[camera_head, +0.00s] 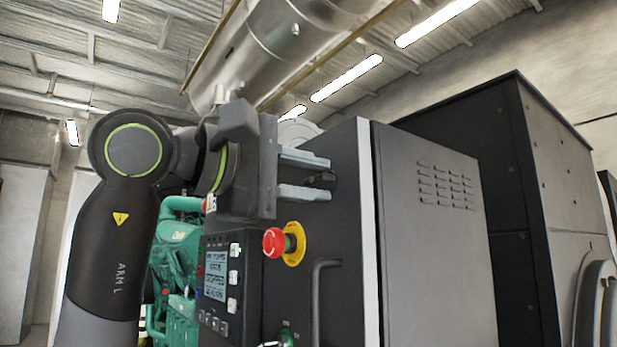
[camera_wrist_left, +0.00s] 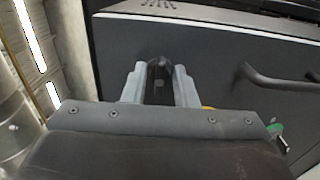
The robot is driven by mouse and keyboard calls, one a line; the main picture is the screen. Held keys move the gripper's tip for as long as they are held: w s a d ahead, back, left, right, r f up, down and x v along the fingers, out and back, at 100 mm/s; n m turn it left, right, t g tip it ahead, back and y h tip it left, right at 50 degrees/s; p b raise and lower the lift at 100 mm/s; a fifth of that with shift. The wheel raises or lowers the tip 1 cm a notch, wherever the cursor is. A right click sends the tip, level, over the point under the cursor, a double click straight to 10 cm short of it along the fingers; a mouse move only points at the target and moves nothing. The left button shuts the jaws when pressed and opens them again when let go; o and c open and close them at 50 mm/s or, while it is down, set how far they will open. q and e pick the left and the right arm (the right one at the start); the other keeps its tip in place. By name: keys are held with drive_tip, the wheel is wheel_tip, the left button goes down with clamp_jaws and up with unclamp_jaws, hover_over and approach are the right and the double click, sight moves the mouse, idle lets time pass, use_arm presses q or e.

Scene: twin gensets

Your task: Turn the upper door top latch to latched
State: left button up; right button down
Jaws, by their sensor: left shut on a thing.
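The upper door top latch (camera_head: 322,180) is a small dark knob on the dark front door (camera_head: 343,225) of the grey cabinet. My left gripper (camera_head: 326,177) reaches it from the left, and its two pale fingers lie above and below the latch. In the left wrist view, the dark latch (camera_wrist_left: 158,78) stands between the two fingers (camera_wrist_left: 158,88), which are shut on it. The fingers and gripper body hide part of the latch, so its exact angle is hard to tell. My right gripper is not in view.
A red emergency stop button (camera_head: 274,242) on a yellow plate sits just below the gripper. A dark bar handle (camera_head: 318,290) is lower on the door. A control panel with a display (camera_head: 216,270) and a green engine (camera_head: 178,260) are below left.

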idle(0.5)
use_arm(q)
drive_tip(key=o, duration=1)
drive_tip(key=shift+c, duration=0.2)
drive_tip(key=b+v, duration=0.5)
drive_tip(key=v, duration=1.2)
drive_tip(key=shift+s+a, duration=0.15)
drive_tip(key=shift+a, duration=0.05)
